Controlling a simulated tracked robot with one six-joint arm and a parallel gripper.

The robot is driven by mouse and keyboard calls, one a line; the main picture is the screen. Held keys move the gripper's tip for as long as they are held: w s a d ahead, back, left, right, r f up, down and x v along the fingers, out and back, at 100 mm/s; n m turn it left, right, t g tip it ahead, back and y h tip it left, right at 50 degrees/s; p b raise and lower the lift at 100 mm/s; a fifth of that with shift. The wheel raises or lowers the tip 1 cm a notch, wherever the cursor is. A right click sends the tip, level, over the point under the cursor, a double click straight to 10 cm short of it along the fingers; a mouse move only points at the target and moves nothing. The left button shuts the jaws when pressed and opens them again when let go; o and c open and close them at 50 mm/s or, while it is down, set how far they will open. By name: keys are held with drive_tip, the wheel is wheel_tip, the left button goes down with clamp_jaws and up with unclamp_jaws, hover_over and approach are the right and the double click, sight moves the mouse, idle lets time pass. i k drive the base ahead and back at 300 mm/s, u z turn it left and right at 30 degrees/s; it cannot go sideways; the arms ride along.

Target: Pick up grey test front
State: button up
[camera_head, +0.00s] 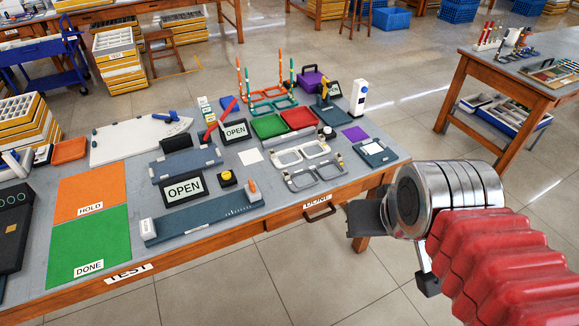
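A grey eyeglass front (331,170) lies flat near the front edge of the workbench, at the centre of the view. A white eyeglass front (316,151) lies just behind it. My gripper (366,218) is off the bench's front right corner, to the right of and apart from the grey front. Its dark finger part points left, and the silver wrist and red sleeve hide much of it. I cannot tell whether it is open or shut.
The bench (300,200) also holds a green tray (268,126), a red tray (298,117), OPEN signs (184,189), a yellow button block (227,178) and a dark block (375,152). Upright posts with orange and teal fronts (268,95) stand behind. Floor is clear in front.

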sight(338, 159)
drive_tip(key=u, duration=0.4)
drive_tip(key=i, duration=0.65)
drive_tip(key=u, duration=0.6)
drive_tip(key=i, duration=0.55)
drive_tip(key=u, duration=0.2)
